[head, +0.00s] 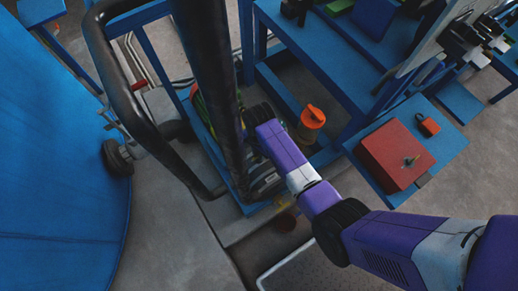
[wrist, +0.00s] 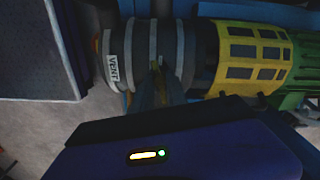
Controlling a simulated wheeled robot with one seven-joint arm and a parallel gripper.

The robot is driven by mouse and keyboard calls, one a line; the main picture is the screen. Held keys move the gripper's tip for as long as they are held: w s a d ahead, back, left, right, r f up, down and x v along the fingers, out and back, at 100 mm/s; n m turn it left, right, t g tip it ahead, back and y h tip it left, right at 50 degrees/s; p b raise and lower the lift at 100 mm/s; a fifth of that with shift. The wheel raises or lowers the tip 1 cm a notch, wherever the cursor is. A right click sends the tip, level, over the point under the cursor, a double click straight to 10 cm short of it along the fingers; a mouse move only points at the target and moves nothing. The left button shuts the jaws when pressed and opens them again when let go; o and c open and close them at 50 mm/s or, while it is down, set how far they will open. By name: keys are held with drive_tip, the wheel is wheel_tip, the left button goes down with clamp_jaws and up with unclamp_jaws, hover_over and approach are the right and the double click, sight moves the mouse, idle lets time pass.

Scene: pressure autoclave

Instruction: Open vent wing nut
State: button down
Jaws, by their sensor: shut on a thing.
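In the wrist view a grey, banded cylindrical fitting carries a white VENT label (wrist: 114,70). A small yellowish piece, which looks like the vent wing nut (wrist: 157,70), sits at the fitting's front. My gripper (wrist: 158,88) reaches up to it, and its dark fingers are shut on it. The fingers hide most of the nut, so its exact angle cannot be told. The gripper's fingertips and the nut are hidden there.
A yellow and green slotted housing (wrist: 255,55) adjoins the fitting on the right. In the head view, the black pipe and blue frame crowd my arm. An orange-capped container (head: 312,116) stands close by. A red box (head: 395,155) sits on a blue shelf to the right.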

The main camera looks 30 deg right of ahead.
drive_tip(key=n+p, duration=0.2)
drive_tip(key=n, duration=0.2)
drive_tip(key=shift+r+n, duration=0.15)
drive_tip(key=shift+n, duration=0.15)
drive_tip(key=n+p, duration=0.2)
drive_tip(key=n, duration=0.2)
drive_tip(key=shift+n, duration=0.3)
drive_tip(key=n+p, duration=0.1)
drive_tip(key=n, duration=0.3)
drive_tip(key=shift+n+p, duration=0.3)
drive_tip(key=shift+n, duration=2.2)
drive_tip(key=c, duration=1.3)
unclamp_jaws()
